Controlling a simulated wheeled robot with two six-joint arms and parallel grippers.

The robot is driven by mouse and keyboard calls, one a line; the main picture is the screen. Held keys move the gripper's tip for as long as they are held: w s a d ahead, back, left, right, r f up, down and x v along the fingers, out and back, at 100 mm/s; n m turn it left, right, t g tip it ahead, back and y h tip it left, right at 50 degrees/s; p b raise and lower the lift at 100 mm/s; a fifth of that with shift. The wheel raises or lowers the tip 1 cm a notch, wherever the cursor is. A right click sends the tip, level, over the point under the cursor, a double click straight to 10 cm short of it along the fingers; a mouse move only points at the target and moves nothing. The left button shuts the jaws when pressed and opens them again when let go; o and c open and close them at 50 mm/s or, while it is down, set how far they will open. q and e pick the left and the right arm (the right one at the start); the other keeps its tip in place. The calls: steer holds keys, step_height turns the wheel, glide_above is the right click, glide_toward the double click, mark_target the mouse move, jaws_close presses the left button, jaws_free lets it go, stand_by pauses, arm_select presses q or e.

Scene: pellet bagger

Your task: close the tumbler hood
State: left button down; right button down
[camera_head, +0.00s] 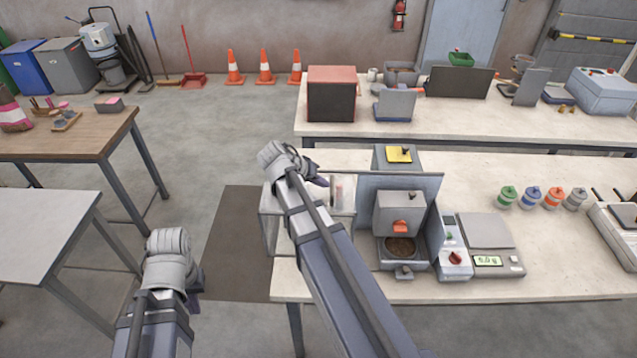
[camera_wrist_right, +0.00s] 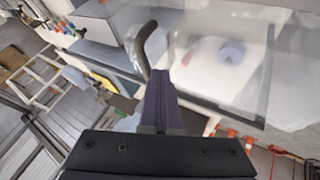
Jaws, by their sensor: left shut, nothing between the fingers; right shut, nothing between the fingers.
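The tumbler hood (camera_head: 268,222) is a clear see-through box at the left end of the near bench, partly hidden by my right arm. In the right wrist view its clear panel (camera_wrist_right: 262,75) fills the upper right, with a white body and a blue disc (camera_wrist_right: 232,52) behind it. A dark curved handle (camera_wrist_right: 143,48) stands right by the tip of my right gripper (camera_wrist_right: 160,78); I cannot tell if they touch. My right gripper is also over the hood in the head view (camera_head: 318,180), shut and empty. My left gripper (camera_head: 196,288) is shut and empty, left of the bench over the floor.
Right of the hood stands a grey machine with a dark-filled bowl (camera_head: 400,247), then a scale (camera_head: 488,260) and several coloured-lid jars (camera_head: 531,197). Grey upright panels flank the machine. Open floor with a dark mat (camera_head: 232,245) lies left of the bench.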

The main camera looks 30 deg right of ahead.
steer(key=s+d, duration=0.5)
steer(key=d, duration=0.3)
steer(key=s+d, duration=0.5)
steer(key=d, duration=0.3)
steer(key=s+d, duration=0.5)
steer(key=d, duration=0.4)
steer(key=shift+s, duration=0.15)
arm_select(q)
steer(key=shift+a, duration=0.1)
arm_select(e)
steer(key=shift+s+d, duration=0.15)
steer(key=shift+d, duration=0.05)
steer(key=shift+r, duration=0.1)
